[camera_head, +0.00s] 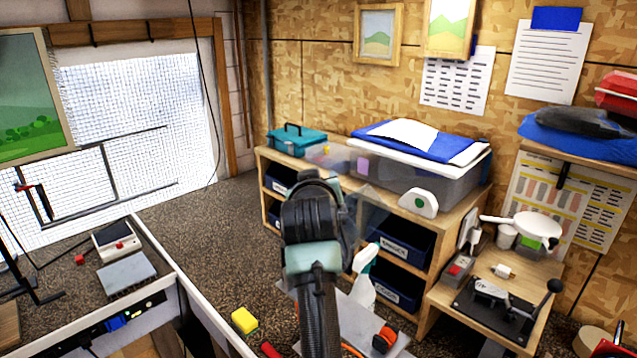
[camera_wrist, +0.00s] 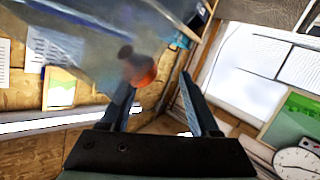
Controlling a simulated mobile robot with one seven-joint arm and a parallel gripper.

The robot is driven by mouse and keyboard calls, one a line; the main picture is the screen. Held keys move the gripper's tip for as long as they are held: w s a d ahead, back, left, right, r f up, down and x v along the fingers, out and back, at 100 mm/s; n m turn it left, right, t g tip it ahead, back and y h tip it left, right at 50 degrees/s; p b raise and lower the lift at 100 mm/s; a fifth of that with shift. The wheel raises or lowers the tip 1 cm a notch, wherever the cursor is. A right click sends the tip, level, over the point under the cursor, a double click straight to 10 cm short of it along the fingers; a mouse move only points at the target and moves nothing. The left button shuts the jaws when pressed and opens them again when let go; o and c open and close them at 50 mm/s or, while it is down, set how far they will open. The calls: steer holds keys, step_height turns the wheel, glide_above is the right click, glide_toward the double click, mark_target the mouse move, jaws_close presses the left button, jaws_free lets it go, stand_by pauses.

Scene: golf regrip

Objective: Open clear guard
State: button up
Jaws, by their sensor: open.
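The clear guard (camera_wrist: 95,35) is a see-through panel filling the upper left of the wrist view. A blurred orange-red knob (camera_wrist: 138,70) shows on or behind it. In the head view a faint clear panel, probably the guard (camera_head: 372,208), shows just right of my wrist. My gripper (camera_wrist: 156,84) is open, its two dark fingers apart. The knob appears close to the left fingertip; I cannot tell whether they touch. Nothing is visibly held between the fingers. In the head view my arm hides the fingers and much of the guard.
A wooden shelf unit with blue bins (camera_head: 405,240) stands behind my arm, carrying a large clear tub (camera_head: 420,180) and a teal toolbox (camera_head: 297,138). A spray bottle (camera_head: 364,280) stands close to my arm. A side bench (camera_head: 490,335) holds a black lever device (camera_head: 505,300).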

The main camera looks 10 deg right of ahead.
stand_by(0.3)
steer(key=b+v, duration=0.5)
steer(key=v, duration=0.8)
steer(key=shift+b, duration=0.35)
steer(key=shift+d, duration=0.1)
